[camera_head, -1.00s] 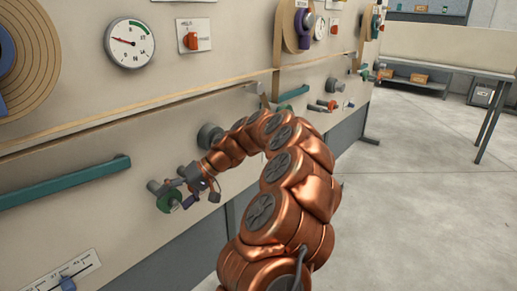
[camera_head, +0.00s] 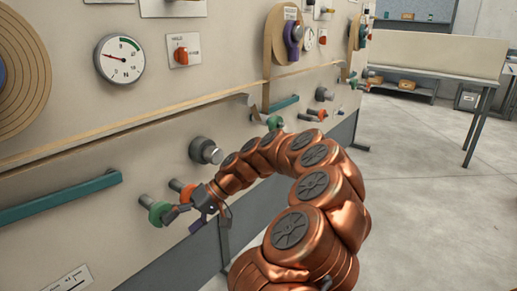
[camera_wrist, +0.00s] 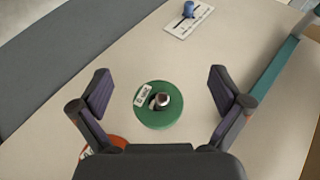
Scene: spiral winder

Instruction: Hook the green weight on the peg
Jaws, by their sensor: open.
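The green weight (camera_head: 160,213) is a round disc at the outer end of a grey peg (camera_head: 146,200) that sticks out from the panel. In the wrist view the green weight (camera_wrist: 156,118) faces me with a small white label, and the round metal peg tip (camera_wrist: 162,99) shows in its middle. The weight appears to be around the peg. My gripper (camera_head: 184,219) is just right of it in the head view. In the wrist view my gripper (camera_wrist: 160,91) is open, with its dark fingers apart on both sides of the weight, not visibly touching it.
An orange weight (camera_head: 188,192) sits on a neighbouring peg, partly hidden by my gripper in the wrist view. A grey knob (camera_head: 205,150) sticks out above. A teal rail (camera_head: 60,200) runs along the panel at left. A blue slider (camera_wrist: 188,9) is nearby.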

